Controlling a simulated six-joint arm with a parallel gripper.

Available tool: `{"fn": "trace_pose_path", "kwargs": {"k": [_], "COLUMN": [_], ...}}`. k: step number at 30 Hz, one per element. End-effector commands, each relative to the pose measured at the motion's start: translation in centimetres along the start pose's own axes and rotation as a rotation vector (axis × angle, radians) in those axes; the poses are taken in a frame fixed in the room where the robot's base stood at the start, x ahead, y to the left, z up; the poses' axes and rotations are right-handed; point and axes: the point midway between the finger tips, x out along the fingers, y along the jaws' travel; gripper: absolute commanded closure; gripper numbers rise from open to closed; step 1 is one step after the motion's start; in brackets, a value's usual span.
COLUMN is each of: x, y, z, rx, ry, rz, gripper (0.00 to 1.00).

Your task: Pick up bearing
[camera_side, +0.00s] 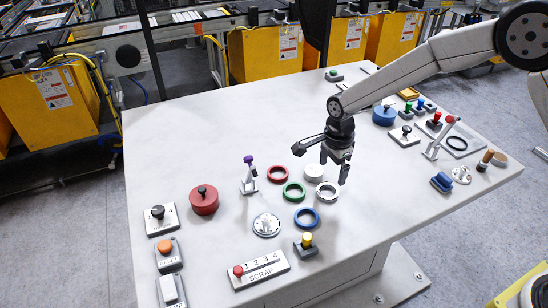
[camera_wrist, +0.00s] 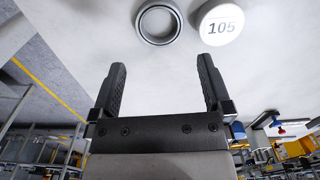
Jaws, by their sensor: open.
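The bearing (camera_side: 326,192) is a silver metal ring lying flat on the white table, just below my gripper (camera_side: 335,169) in the side view. In the wrist view the bearing (camera_wrist: 158,38) is near the top edge, beyond the fingertips and between their lines. My gripper (camera_wrist: 161,65) is open, with nothing between its two black fingers. It is above the table and apart from the bearing.
A white disc marked 105 (camera_wrist: 221,24) lies close beside the bearing. Green (camera_side: 294,191), red (camera_side: 278,174) and blue (camera_side: 306,218) rings lie nearby. A yellow-knobbed block (camera_side: 306,245) stands toward the front edge. The table's back left is clear.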

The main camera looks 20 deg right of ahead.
Motion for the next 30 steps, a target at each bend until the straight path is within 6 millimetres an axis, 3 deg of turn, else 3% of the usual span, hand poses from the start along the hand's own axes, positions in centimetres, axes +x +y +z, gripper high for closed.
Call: {"fn": "trace_pose_path", "kwargs": {"k": [6, 17, 30], "x": [1.8, 2.6, 6.9], "y": [0.0, 0.0, 0.1], "z": [0.0, 0.0, 0.2], "rx": [-0.001, -0.001, -0.001], "ry": [0.000, 0.000, 0.000], "rz": [0.001, 0.001, 0.001], "gripper": [0.00, 0.00, 0.00]}}
